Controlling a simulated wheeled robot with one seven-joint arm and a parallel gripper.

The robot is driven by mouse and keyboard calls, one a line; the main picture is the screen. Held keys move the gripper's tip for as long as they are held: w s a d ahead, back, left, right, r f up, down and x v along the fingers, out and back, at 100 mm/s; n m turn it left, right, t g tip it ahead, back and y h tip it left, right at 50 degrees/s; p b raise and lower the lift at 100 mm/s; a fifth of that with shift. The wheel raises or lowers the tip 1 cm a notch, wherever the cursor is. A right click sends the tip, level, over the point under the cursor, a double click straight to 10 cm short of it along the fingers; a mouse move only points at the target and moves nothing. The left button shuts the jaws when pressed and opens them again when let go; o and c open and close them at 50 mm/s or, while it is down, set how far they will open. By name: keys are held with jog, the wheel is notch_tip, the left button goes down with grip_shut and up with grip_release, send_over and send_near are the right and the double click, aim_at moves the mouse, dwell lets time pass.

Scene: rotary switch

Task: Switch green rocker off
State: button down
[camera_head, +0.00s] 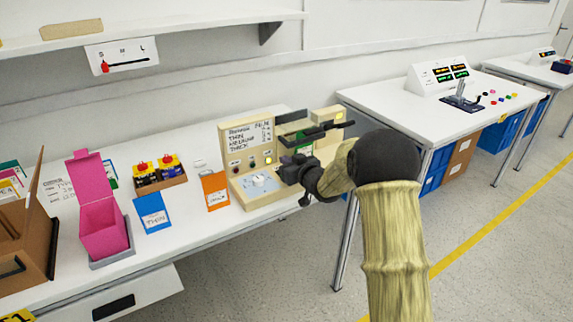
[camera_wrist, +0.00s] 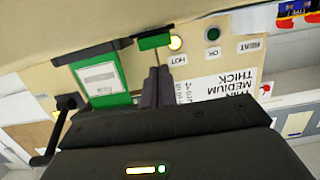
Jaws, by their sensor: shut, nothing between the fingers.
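A beige machine (camera_head: 261,147) with a lettered upright panel stands on the white bench, left of my arm. In the wrist view its face (camera_wrist: 220,62) appears upside down. A small green piece (camera_wrist: 155,42), which looks like the green rocker, sits beside the lit yellow lamp (camera_wrist: 175,43) labelled HOT. Its tilt is not clear. My gripper (camera_wrist: 157,70) is shut and empty, its fingertips just below the green piece in that view; I cannot tell whether they touch. In the head view my gripper (camera_head: 285,172) is in front of the machine, and the rocker is not clearly seen.
A larger green block (camera_wrist: 105,80) with a white label and a black lever (camera_wrist: 58,130) are close to my fingers. An orange card (camera_head: 215,190), blue card (camera_head: 152,212) and pink box (camera_head: 103,222) lie left of the machine.

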jog(key=s+d+r, duration=0.4)
jog(key=s+r, duration=0.1)
jog(key=s, duration=0.3)
jog(key=shift+d, duration=0.25)
jog(key=s+d+f+m+g+h, duration=0.2)
jog(key=s+d+f+h, duration=0.15)
jog(key=s, duration=0.35)
jog(key=s+d+f+m+g+h, duration=0.25)
jog(key=s+d+h, duration=0.2)
jog(key=s, duration=0.25)
jog(key=s+d+f+m+g, duration=0.1)
jog(key=s+g, duration=0.2)
jog(key=s, duration=0.6)
jog(key=s+d+f+m+g, duration=0.15)
jog(key=s+g, duration=0.25)
jog(key=s, duration=0.5)
notch_tip(320, 180, up, 20)
jog(key=n+p, duration=0.1)
jog(key=p, duration=1.9)
jog(key=shift+w+a, duration=0.25)
jog(key=shift+w, duration=0.15)
